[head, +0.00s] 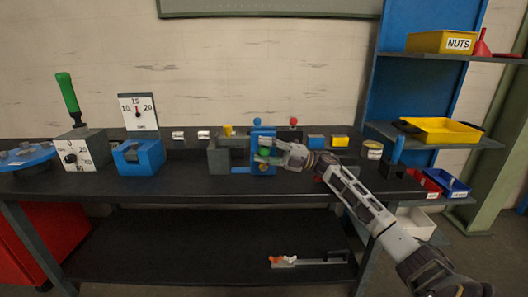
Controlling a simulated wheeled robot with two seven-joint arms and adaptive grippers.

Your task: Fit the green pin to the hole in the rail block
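In the head view a small green piece, which looks like the green pin (264,152), shows at the front of an upright blue block (256,137) on the bench. My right gripper (271,150) reaches in from the right with its fingertips at the green piece. At this size I cannot tell whether the fingers are closed on it. A grey block (219,156) stands just left of the blue one. I cannot tell which of them is the rail block, and no hole can be made out. My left gripper is not in view.
The dark bench (190,184) holds a blue cradle (138,158), a dial box (83,153) and a green-handled lever (67,92) to the left. Small blue and yellow blocks (340,141) stand behind my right arm. A shelf with a yellow tray (440,130) is at right.

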